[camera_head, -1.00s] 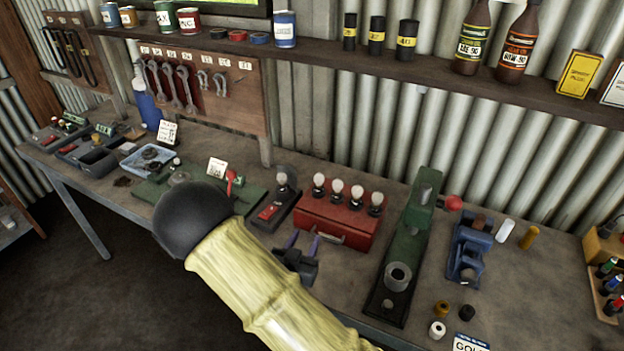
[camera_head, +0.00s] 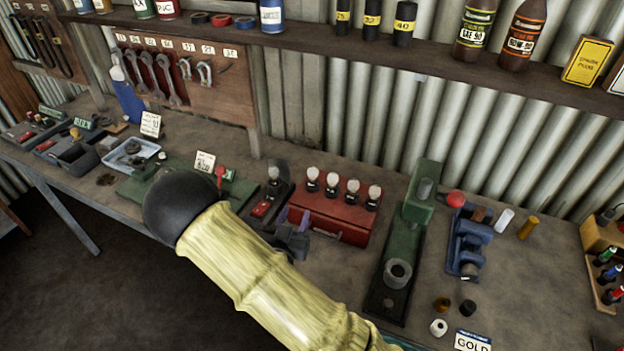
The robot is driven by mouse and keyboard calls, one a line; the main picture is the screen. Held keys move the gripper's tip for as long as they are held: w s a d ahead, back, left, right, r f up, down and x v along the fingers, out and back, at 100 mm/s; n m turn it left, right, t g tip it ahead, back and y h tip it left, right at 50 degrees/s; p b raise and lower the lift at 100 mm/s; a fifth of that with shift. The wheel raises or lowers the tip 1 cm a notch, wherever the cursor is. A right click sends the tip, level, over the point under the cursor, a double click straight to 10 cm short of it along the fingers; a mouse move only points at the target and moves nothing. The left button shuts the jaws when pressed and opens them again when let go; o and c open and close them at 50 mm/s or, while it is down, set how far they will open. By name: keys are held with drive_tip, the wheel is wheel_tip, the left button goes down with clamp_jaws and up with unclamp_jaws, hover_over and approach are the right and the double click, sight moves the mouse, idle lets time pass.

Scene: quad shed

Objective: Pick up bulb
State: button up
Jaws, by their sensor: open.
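Several bulbs with pale round tops and dark bases stand in a row on a red box (camera_head: 330,216); the leftmost is one bulb (camera_head: 312,178). Another bulb (camera_head: 274,181) stands on a dark stand (camera_head: 262,207) with a red switch, left of the box. Which bulb is meant, I cannot tell. My gripper (camera_head: 293,215), with purple fingers, is open at the box's left front corner, beside the dark stand. No bulb shows between its fingers. My arm hides part of the bench in front.
A green press (camera_head: 405,240) stands right of the red box, with a blue tool (camera_head: 466,244) beyond it. A green base (camera_head: 150,182) and small trays lie left. A shelf (camera_head: 430,62) of cans and bottles runs above the bench.

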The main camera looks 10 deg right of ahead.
drive_tip(key=p, duration=0.3)
approach(311, 178)
drive_tip(key=x, duration=0.5)
drive_tip(key=shift+w+f, duration=0.25)
drive_tip(key=shift+w+d+f, duration=0.15)
drive_tip(key=shift+w+d, duration=0.05)
drive_tip(key=shift+w, duration=0.25)
drive_tip(key=shift+w+d+r+p, duration=0.25)
drive_tip(key=shift+w+p, duration=0.2)
drive_tip(key=shift+p, duration=0.15)
drive_tip(key=p+x, duration=0.2)
drive_tip(key=x, duration=0.2)
drive_tip(key=shift+d, duration=0.25)
drive_tip(key=shift+s+r, duration=0.1)
drive_tip(key=shift+a, duration=0.1)
drive_tip(key=shift+c, duration=0.2)
drive_tip(key=c, duration=0.7)
